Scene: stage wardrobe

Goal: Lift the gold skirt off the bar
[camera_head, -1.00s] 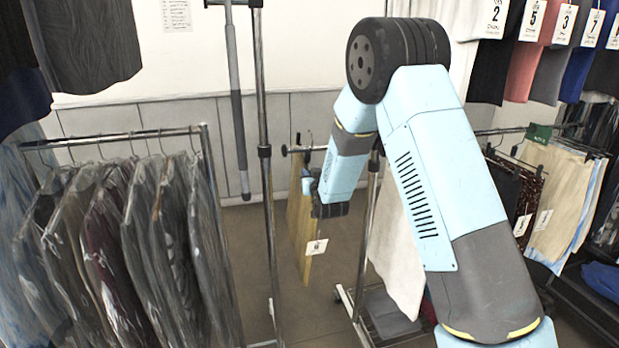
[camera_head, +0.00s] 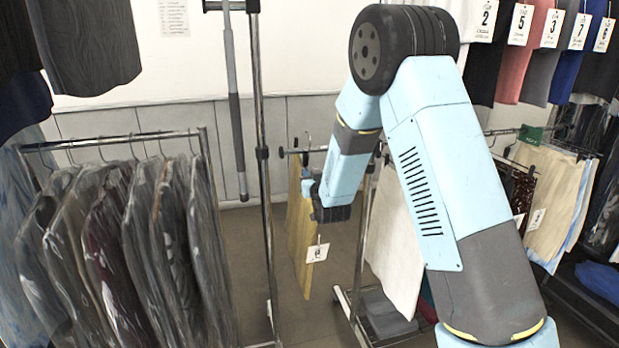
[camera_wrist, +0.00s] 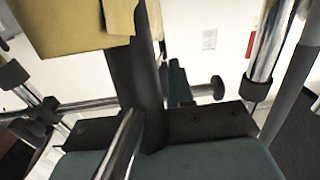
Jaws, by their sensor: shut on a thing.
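The gold skirt (camera_head: 299,232) hangs upright in the head view with a white tag (camera_head: 317,253) near its lower right side. A hanger hook shows above it, at the level of the short bar (camera_head: 290,152); I cannot tell whether the hook still touches the bar. My gripper (camera_head: 318,200) is at the skirt's upper right side, shut on it; the fingertips are partly hidden by my wrist. In the wrist view, gold cloth (camera_wrist: 75,28) fills the upper left, close by a dark finger, and the exact grip is not clear.
A rail of bagged dark garments (camera_head: 120,240) stands at the left. A chrome post (camera_head: 264,190) rises between it and the skirt. A pale cloth (camera_head: 396,240) hangs just right of my gripper. Cream garments (camera_head: 556,195) hang farther right. Floor shows below the skirt.

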